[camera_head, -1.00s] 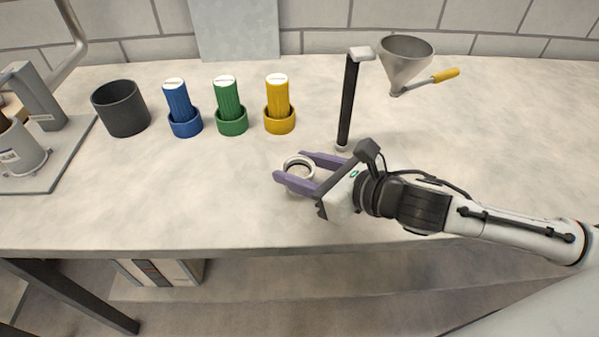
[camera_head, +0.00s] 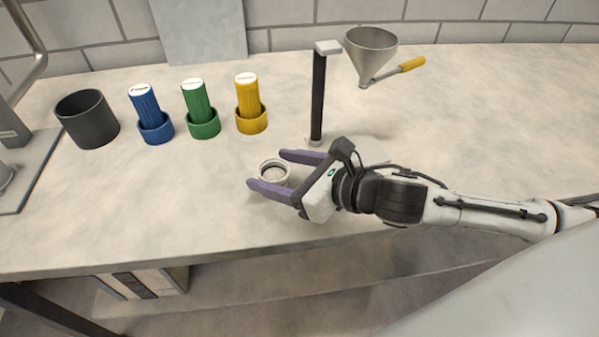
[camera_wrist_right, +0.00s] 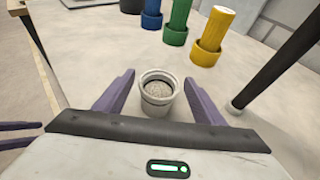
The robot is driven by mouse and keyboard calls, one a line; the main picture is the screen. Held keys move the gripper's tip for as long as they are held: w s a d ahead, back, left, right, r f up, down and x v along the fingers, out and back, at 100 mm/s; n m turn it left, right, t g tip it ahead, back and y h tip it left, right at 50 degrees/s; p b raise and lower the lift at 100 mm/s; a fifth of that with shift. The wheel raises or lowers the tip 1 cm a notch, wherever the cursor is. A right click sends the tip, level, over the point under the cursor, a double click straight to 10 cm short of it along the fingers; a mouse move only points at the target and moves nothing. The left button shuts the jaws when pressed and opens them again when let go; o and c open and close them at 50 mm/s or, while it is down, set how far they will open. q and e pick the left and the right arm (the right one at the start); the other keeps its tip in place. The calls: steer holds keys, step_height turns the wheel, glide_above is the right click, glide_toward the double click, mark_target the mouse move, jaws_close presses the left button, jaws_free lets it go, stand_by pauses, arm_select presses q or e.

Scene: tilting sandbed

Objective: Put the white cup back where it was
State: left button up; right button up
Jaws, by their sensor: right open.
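The white cup (camera_head: 262,176) stands upright on the worktop near its front part. In the right wrist view the cup (camera_wrist_right: 157,105) has grey, grainy contents. My right gripper (camera_head: 265,169) is open, with its purple fingers on either side of the cup. The wrist view shows the cup between the fingertips (camera_wrist_right: 157,92), with gaps at both sides. Two purple finger-like parts, seemingly my left gripper (camera_wrist_right: 18,135), show at the left edge of the wrist view. Their jaw state is unclear.
A black post (camera_head: 318,95) stands just behind the right gripper, with a metal funnel (camera_head: 370,52) beside its top. Blue (camera_head: 145,103), green (camera_head: 194,97) and yellow (camera_head: 247,92) cylinders stand in matching holders. A dark pot (camera_head: 87,122) is left. The worktop in front of them is clear.

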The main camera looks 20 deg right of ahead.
steer(key=v, duration=0.8)
steer(key=shift+s+d+b, duration=0.1)
steer(key=shift+b, duration=0.2)
steer(key=p+v, duration=0.3)
steer(key=shift+r, duration=0.15)
